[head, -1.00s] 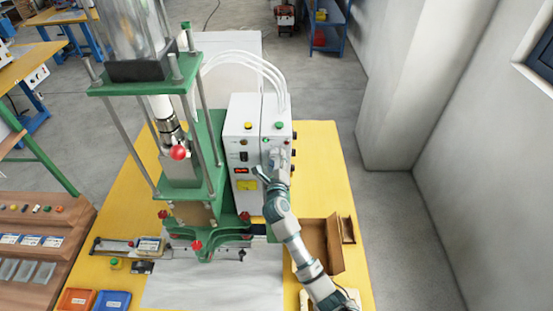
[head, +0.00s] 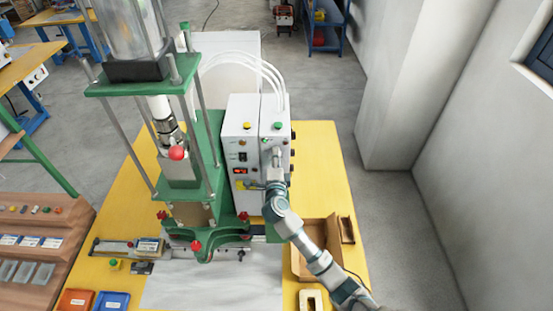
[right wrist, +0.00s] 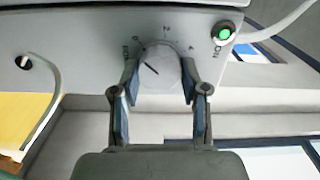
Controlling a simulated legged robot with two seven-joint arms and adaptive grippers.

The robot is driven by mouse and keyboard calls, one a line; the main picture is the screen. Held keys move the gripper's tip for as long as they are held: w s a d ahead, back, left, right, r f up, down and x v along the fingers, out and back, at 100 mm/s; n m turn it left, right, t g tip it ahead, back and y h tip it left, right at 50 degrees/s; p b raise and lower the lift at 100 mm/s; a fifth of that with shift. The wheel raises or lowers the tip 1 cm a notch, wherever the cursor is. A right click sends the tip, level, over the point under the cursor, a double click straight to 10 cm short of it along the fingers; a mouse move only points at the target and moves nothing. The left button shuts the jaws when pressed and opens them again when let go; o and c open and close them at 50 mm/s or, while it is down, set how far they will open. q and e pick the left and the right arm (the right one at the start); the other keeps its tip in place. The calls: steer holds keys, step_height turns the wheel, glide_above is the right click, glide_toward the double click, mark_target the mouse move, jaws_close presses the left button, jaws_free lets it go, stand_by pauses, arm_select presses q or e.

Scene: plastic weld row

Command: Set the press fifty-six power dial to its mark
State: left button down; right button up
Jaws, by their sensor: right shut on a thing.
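The power dial (right wrist: 160,70) is a round grey knob on the grey control box panel. In the right wrist view it sits between the two fingers of my right gripper (right wrist: 159,82), which is shut on it. A short dark pointer line on the dial's face slants to the upper left. In the head view my right gripper (head: 274,158) is at the upper front of the control box (head: 240,125) and hides the dial. My left gripper is not in view.
A green lamp button (right wrist: 223,32) is beside the dial. The green press (head: 205,130) stands left of the box, with red knobs. An open cardboard box (head: 312,262) lies below my right arm on the yellow table (head: 325,165). White hoses arch behind the box.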

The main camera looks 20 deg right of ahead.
steer(key=shift+f+n, duration=0.1)
steer(key=shift+n, duration=0.5)
steer(key=shift+f, duration=0.1)
steer(key=o, duration=1.1)
steer(key=shift+w, duration=0.1)
steer(key=v, duration=1.2)
steer(key=shift+a, duration=0.1)
